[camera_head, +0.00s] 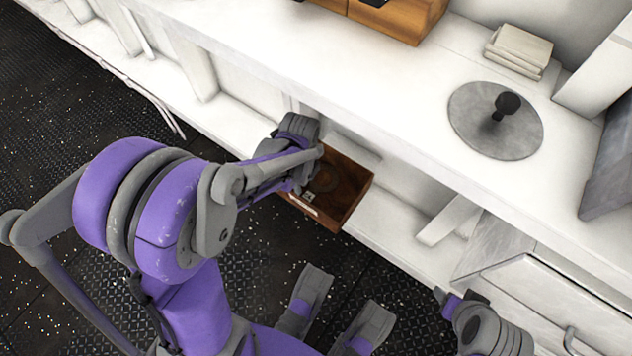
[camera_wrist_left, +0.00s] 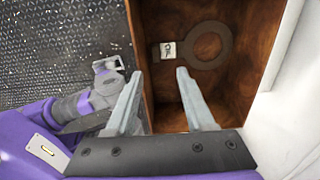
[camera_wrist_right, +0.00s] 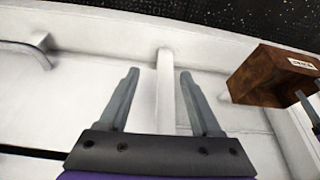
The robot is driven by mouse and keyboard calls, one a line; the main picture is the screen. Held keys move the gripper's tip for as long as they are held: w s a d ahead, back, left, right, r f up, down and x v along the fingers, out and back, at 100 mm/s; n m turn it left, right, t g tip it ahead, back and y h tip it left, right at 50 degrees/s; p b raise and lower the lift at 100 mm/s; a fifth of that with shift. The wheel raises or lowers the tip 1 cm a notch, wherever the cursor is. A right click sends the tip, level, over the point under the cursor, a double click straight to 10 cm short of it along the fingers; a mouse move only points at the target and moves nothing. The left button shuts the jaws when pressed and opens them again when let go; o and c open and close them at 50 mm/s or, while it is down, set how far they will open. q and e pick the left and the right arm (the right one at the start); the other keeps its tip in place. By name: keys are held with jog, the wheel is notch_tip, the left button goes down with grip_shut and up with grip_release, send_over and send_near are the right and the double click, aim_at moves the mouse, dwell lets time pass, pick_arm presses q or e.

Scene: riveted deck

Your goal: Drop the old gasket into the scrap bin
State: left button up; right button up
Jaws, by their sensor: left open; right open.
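A wooden box (camera_head: 349,208) with a pale label on its front stands on the low white shelf. In the left wrist view, a dark flat ring with a tab, which looks like the gasket (camera_wrist_left: 221,60), lies on the floor of the wooden box (camera_wrist_left: 262,25). A small white tag sits on its tab. My left gripper (camera_wrist_left: 158,76) is open and empty, with its fingers over the box, pointing towards the ring. The arm partly hides the box in the head view. My right gripper (camera_wrist_right: 158,73) is open and empty, away from the box (camera_wrist_right: 262,80). The label is too small to read.
The white worktop (camera_head: 380,95) overhangs the shelf. On it are a grey disc (camera_head: 470,125) with a black knob, a stack of pale slabs (camera_head: 518,50) and an orange-brown wooden box (camera_head: 400,22). A drawer front with a handle (camera_head: 570,338) is at lower right. The dark floor is clear.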

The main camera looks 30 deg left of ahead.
pick_arm(q)
notch_tip(320, 180, up, 8)
jog(key=p, duration=0.2)
jog(key=shift+f+p, duration=0.25)
jog(key=shift+p, duration=0.05)
pick_arm(e)
notch_tip(320, 180, up, 3)
jog(key=shift+s+r, duration=0.1)
jog(key=shift+s, duration=0.05)
pick_arm(q)
jog(key=shift+s, duration=0.1)
pick_arm(e)
jog(key=shift+s, duration=0.1)
